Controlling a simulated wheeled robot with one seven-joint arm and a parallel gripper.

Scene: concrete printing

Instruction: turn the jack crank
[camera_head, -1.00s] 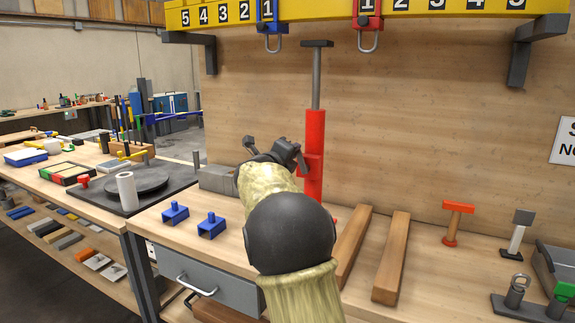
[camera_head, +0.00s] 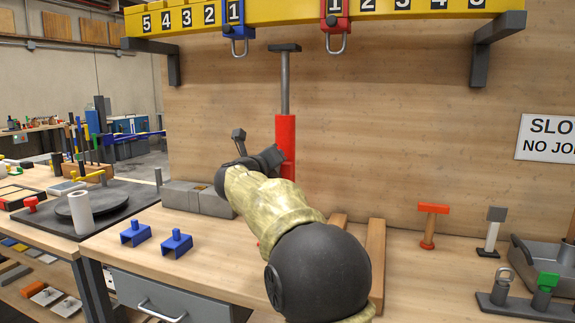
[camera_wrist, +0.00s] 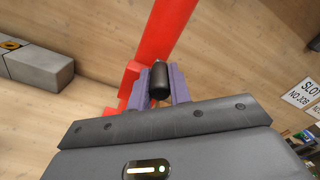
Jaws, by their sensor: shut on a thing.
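The jack is a red upright cylinder (camera_head: 285,145) with a grey rod and a dark flat top plate, standing on the bench against the wooden wall. In the wrist view its red body (camera_wrist: 163,30) runs up past my fingers. My gripper (camera_wrist: 159,84) is shut on the dark cylindrical crank handle (camera_wrist: 159,76), which sits between its two purple-grey fingers. In the head view my gripper (camera_head: 256,158) is at the jack's left side, and my arm hides the jack's lower part and base.
Wooden bars (camera_head: 375,255) lie right of my arm. Two blue brackets (camera_head: 135,233) and grey blocks (camera_head: 197,197) are on the left. An orange T-shaped tool (camera_head: 430,225) stands at the right. A yellow numbered beam (camera_head: 290,14) with hooks hangs above.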

